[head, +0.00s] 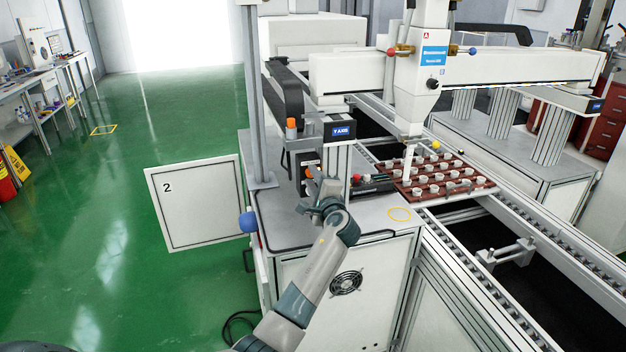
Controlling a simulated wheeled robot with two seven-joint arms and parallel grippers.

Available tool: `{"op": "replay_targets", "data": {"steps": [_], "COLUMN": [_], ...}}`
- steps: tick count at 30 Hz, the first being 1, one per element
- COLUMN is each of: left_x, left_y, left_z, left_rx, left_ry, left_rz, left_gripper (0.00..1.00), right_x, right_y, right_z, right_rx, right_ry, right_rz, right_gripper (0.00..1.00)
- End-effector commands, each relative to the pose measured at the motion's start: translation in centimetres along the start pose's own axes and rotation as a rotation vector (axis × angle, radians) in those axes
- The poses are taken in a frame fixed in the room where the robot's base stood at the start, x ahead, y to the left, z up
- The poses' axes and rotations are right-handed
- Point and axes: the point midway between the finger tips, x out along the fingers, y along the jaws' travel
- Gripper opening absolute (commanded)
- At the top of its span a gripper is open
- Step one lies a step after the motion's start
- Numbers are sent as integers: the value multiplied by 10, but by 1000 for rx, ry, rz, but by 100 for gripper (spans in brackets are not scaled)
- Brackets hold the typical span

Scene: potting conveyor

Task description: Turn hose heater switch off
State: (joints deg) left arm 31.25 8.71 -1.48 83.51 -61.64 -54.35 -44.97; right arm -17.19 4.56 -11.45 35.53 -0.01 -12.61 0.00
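A small grey switch box (299,168) with an orange mark is mounted on the machine's upright, below an orange-topped part (291,127). No label reading hose heater is legible, and the switch's position cannot be made out. My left gripper (313,180) is at the lower right of this box, with its fingers up against or just in front of it. The fingers and wrist hide part of the box. Whether they touch the switch, and how far they are apart, is too small to tell. My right gripper is out of view.
A dark control panel (372,186) with red and yellow buttons is right of my gripper. A red-brown tray (480,192) of white cups stands under the dispensing head (417,95). An open white door marked 2 (197,203) hangs at left.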

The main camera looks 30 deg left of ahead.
Motion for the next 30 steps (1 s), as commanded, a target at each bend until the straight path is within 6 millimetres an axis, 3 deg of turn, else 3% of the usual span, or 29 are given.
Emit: {"op": "replay_targets", "data": {"steps": [10,17,25,30], "left_x": [-2,-18,-64,-99], "left_y": [0,1,3,3], "left_z": [0,-1,-2,-2], "left_rx": [1,0,-2,-2], "left_ry": [1,1,3,2], "left_rz": [-1,-1,-1,0], "left_gripper": [28,28,28,28], "right_x": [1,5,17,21], "right_y": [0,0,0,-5], "right_z": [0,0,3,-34], "right_rx": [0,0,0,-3], "right_ry": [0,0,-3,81], "right_rz": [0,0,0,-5], "right_gripper": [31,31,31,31]}}
